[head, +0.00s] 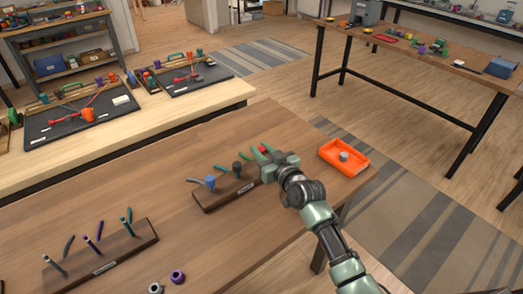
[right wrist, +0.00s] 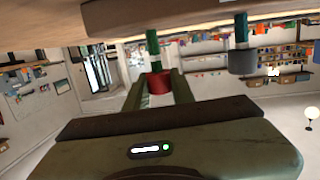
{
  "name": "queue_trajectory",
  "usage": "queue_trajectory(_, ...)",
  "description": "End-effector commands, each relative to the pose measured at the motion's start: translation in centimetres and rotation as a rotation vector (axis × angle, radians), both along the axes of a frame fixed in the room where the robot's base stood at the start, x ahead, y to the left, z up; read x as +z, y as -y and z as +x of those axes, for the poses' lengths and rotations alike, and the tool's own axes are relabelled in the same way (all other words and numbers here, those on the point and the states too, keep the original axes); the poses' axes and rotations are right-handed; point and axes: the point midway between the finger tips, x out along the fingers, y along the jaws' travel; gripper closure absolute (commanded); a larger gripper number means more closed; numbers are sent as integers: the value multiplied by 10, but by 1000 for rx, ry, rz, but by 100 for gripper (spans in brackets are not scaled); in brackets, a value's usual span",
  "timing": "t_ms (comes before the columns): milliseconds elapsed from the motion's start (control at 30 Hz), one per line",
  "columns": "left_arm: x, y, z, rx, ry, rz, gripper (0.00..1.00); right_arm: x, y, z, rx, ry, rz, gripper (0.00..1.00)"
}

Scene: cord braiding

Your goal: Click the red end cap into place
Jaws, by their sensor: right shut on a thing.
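The red end cap (right wrist: 158,84) sits between the two green fingers of my right gripper (right wrist: 158,92), which is shut on it. In the head view the red cap (head: 263,149) shows as a small patch at my right gripper (head: 265,153). In the right wrist view a green cord end (right wrist: 153,46) runs from the brown block (right wrist: 190,14) to the cap and appears to meet it; how far the cap is seated is unclear. The block (head: 212,203) also bears a blue cap (head: 210,183) and a dark grey cap (head: 237,168). My left gripper is out of view.
An orange tray (head: 331,147) holding a grey piece (head: 344,156) stands right of my right gripper. A second block (head: 112,258) with several upright cords is at the lower left. A purple ring (head: 178,276) and a grey ring (head: 156,288) lie near the front. The table between is clear.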

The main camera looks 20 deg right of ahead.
Motion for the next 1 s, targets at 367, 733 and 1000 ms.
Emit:
queue_trajectory(367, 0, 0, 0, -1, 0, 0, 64, 0, 0, 0, 0, 0, 0, 100)
queue_trajectory(733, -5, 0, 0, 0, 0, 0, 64, -6, 0, 0, 0, 0, 0, 100)
queue_trajectory(1000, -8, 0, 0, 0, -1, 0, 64, -12, 0, 0, 0, 0, 0, 100)
